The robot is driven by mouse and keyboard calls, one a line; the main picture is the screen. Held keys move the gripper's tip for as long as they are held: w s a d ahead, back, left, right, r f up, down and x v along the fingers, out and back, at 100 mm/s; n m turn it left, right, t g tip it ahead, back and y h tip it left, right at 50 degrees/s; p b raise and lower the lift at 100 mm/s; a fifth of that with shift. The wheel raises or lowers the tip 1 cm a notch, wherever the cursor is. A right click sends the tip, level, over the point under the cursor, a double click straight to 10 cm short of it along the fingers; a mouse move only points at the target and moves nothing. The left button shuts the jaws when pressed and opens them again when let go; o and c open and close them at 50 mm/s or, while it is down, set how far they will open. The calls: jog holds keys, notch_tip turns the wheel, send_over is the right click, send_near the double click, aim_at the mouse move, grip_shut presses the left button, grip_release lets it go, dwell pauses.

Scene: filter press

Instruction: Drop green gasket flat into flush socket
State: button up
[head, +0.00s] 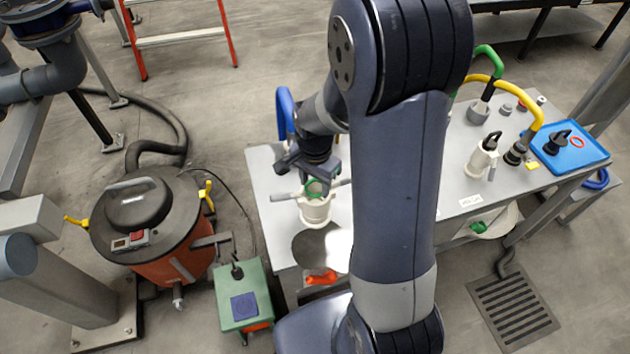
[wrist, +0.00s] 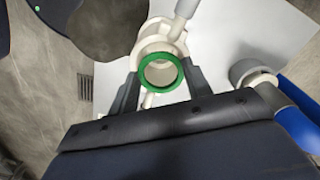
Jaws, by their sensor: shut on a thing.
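The green gasket (wrist: 161,57) is a ring held between the two fingers of my gripper (wrist: 161,75), shut on its sides. In the wrist view it lies over the mouth of a cream-white cup-shaped fitting (wrist: 150,35), nearly in line with it. In the head view the gasket (head: 315,187) shows as a green arc just above the white fitting (head: 315,212), below my gripper (head: 318,180). The socket inside the fitting is mostly hidden by the ring. I cannot tell whether the gasket touches the fitting.
The fitting stands on a grey table (head: 268,190). A blue hose (head: 286,112) rises close behind my gripper. More hoses and a blue tray (head: 590,152) are at right.

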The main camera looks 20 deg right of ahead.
dwell(0.4)
jog(key=o, duration=0.7)
notch_tip(320, 180, up, 11)
jog(key=shift+f, duration=0.1)
jog(key=shift+s+f, duration=0.1)
jog(key=shift+f, duration=0.05)
dwell(0.3)
notch_tip(320, 180, down, 11)
jog(key=shift+r, duration=0.1)
jog(key=shift+r+p, duration=1.1)
jog(key=shift+r, duration=0.4)
